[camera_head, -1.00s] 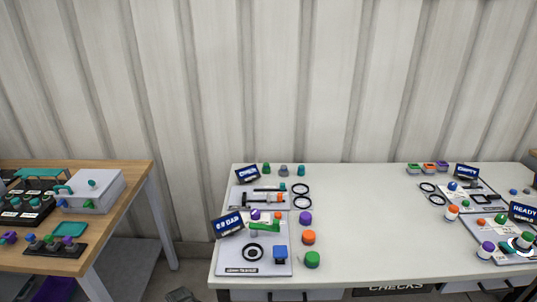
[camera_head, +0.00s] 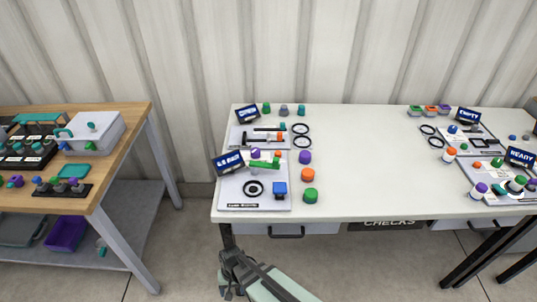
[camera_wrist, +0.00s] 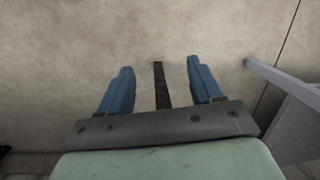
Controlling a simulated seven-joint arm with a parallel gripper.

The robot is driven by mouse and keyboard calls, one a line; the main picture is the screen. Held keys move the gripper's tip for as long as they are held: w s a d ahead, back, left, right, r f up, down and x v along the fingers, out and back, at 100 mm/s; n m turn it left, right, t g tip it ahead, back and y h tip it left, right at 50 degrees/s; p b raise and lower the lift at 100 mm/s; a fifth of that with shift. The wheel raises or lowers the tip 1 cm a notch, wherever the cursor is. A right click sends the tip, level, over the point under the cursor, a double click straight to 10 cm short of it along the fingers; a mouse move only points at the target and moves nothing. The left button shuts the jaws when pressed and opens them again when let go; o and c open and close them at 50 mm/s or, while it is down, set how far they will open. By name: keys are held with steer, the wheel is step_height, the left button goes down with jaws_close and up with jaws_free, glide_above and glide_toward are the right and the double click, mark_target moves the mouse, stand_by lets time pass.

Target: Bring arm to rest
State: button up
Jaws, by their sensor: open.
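My gripper (camera_wrist: 158,70) is open and empty in the wrist view, its two blue fingers apart over bare floor. A dark strip shows between the fingers. In the head view part of my arm, dark and pale green, shows at the bottom edge, in front of and below the white table (camera_head: 400,185). It is apart from everything on the tabletop. The fingers cannot be made out clearly in the head view.
The white table holds a left board (camera_head: 235,193), a green cap (camera_head: 310,195), an orange cap (camera_head: 308,175) and a READY sign (camera_head: 520,156). A wooden bench (camera_head: 120,135) with a grey box (camera_head: 95,132) stands left. Floor between them is clear.

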steer(key=s+d+f+m+g+h, duration=0.1)
steer(key=s+d+f, duration=0.1)
steer(key=d, duration=0.7)
steer(key=s+d+f+g, duration=0.1)
steer(key=s+d+f, duration=0.1)
steer(key=d, duration=0.7)
steer(key=s+d+m+g, duration=0.1)
steer(key=s+d+g, duration=0.2)
steer(key=s+d, duration=0.7)
steer(key=shift+s+d+f, duration=0.2)
steer(key=shift+s+d, duration=0.15)
steer(key=shift+d, duration=0.9)
